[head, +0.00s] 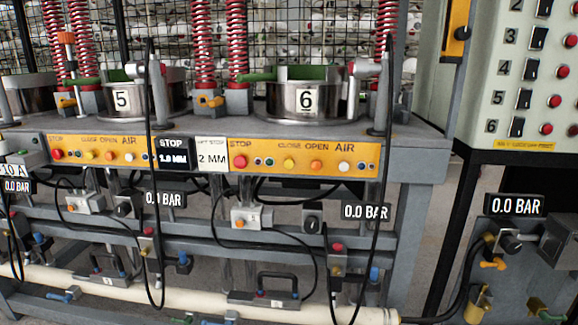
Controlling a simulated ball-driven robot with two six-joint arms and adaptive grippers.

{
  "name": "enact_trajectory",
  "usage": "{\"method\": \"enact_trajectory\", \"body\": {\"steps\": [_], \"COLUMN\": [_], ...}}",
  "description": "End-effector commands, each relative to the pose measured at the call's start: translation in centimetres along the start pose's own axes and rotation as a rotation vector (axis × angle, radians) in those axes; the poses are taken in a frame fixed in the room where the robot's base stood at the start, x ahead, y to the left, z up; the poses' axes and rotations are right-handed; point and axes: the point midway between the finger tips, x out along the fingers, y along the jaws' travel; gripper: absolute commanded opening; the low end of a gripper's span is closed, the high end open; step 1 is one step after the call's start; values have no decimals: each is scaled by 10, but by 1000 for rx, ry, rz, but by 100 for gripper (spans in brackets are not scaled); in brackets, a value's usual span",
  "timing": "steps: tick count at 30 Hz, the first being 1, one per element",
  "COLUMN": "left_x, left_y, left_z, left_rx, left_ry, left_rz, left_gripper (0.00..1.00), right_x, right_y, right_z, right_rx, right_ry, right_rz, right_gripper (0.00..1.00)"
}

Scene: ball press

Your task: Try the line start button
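No button in view carries a readable "line start" label, so I cannot tell which one it is. A cream control cabinet (489,101) at the right has numbered rows of black switches and red buttons, such as the red button in row 6 (546,129). A yellow panel (330,166) under pot 6 has a red button (239,161) below the word STOP, and yellow, orange and white buttons under CLOSE, OPEN and AIR. A similar yellow panel (83,155) sits under pot 5. Neither of my grippers is in view.
Metal pots marked 5 (145,100) and 6 (340,98) stand on the grey press frame (414,150), below red springs (237,40). Black cables hang in front. Gauges read 0.0 BAR (366,212), including one at the right (514,205). A pale pipe (190,303) runs low across.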

Motion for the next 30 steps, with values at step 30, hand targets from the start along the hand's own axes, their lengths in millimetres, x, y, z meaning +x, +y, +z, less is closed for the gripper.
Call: {"method": "enact_trajectory", "body": {"steps": [30], "left_x": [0], "left_y": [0], "left_z": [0], "left_rx": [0], "left_ry": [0], "left_rz": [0], "left_gripper": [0], "right_x": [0], "right_y": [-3], "right_z": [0], "right_rx": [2], "right_ry": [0], "right_rz": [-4], "right_gripper": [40]}}
